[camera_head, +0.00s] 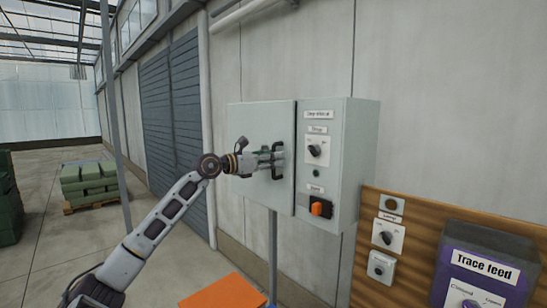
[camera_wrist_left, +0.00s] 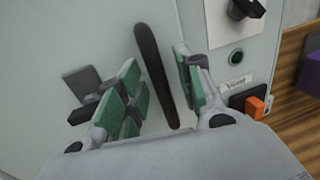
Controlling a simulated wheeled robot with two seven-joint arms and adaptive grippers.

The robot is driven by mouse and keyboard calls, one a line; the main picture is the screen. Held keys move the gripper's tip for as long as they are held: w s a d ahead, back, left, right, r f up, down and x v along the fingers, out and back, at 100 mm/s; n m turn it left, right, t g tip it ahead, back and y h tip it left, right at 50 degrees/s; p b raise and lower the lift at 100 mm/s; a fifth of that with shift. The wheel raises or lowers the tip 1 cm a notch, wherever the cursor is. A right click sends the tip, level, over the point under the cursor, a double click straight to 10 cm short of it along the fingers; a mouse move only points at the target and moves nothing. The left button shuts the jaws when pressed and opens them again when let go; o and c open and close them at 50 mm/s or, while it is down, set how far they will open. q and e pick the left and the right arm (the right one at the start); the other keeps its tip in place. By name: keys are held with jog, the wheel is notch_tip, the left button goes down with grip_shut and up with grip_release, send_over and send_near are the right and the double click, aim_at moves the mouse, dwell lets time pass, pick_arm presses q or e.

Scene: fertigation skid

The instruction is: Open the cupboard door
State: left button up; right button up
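The cupboard is a pale grey-green box on the wall; its door (camera_head: 262,120) is its plain left part and looks shut, flush with the panel beside it. A black upright bar handle (camera_head: 278,161) stands near the door's right edge. It also shows in the left wrist view as a dark bar (camera_wrist_left: 158,75). My left gripper (camera_head: 268,158) is at the handle. In the wrist view, its green-padded fingers (camera_wrist_left: 162,95) are on either side of the bar, with small gaps visible, so it looks open around the handle. My right gripper is not in view.
A control panel (camera_head: 320,170) with a knob and orange switch (camera_head: 321,208) adjoins the door. A wooden board (camera_head: 375,205) with switches and a purple "Trace feed" box (camera_head: 485,265) are at right. An orange surface (camera_head: 222,292) lies below. Left floor is open before stacked green sacks (camera_head: 90,182).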

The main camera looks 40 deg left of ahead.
pick_arm(q)
jog(key=shift+w, duration=0.25)
grip_shut()
dwell(0.3)
